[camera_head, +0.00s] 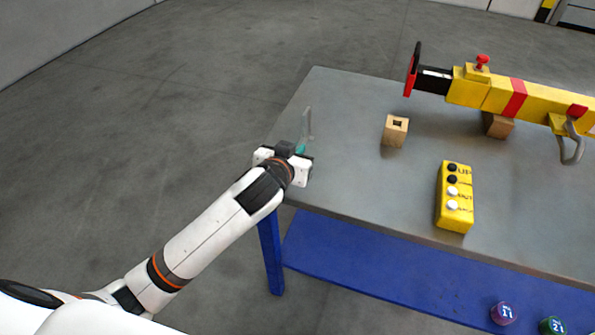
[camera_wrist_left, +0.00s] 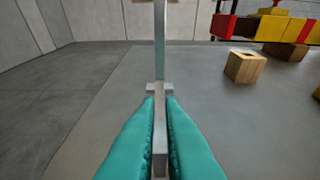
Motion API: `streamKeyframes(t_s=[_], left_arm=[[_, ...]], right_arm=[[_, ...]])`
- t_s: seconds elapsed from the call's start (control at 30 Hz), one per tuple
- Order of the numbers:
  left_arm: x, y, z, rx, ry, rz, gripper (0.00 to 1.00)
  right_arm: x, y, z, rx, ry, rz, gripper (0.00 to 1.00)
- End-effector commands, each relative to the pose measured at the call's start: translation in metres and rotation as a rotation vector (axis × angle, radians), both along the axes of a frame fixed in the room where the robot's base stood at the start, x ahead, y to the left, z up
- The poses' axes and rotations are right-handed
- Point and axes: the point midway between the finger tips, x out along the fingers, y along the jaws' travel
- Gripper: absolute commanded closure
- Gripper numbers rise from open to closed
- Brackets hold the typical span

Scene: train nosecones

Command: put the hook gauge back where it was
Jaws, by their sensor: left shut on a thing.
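The hook gauge (camera_head: 308,124) is a thin grey metal piece, seen upright at the left end of the table in the head view. In the left wrist view the hook gauge (camera_wrist_left: 159,60) shows as a grey bar with a small crosspiece, its top cut off by the frame. My left gripper (camera_head: 301,148) is shut on it; its teal fingers (camera_wrist_left: 161,125) press on the bar from both sides. A wooden block (camera_head: 394,133) with a square hole in its top stands on the table to the right of the gripper, apart from it. My right gripper is not in view.
The grey table (camera_head: 345,100) has blue legs and a blue lower shelf (camera_head: 370,262). A yellow button box (camera_head: 455,200) lies on it to the right. A yellow beam (camera_head: 495,92) with a hook (camera_head: 572,150) rests at the back right. The table's left end is clear.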

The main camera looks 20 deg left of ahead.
Motion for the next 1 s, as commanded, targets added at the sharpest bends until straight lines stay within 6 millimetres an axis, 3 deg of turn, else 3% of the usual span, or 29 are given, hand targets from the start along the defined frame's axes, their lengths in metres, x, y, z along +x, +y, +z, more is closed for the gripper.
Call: streamKeyframes(t_s=[0.47, 0.83, 0.9, 1.0], left_arm=[[-0.001, 0.0, -0.055, 0.002, 0.001, -0.001, 1.0], [-0.001, -0.001, -0.059, 0.0, -0.003, -0.001, 1.0], [-0.001, 0.0, -0.058, 0.0, -0.003, -0.001, 0.82], [-0.001, 0.0, -0.058, 0.0, -0.003, -0.001, 0.71]], right_arm=[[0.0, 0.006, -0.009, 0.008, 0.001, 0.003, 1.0], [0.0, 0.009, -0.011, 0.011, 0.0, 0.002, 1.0], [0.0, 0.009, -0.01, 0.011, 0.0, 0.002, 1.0], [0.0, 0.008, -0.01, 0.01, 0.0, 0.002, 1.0]])
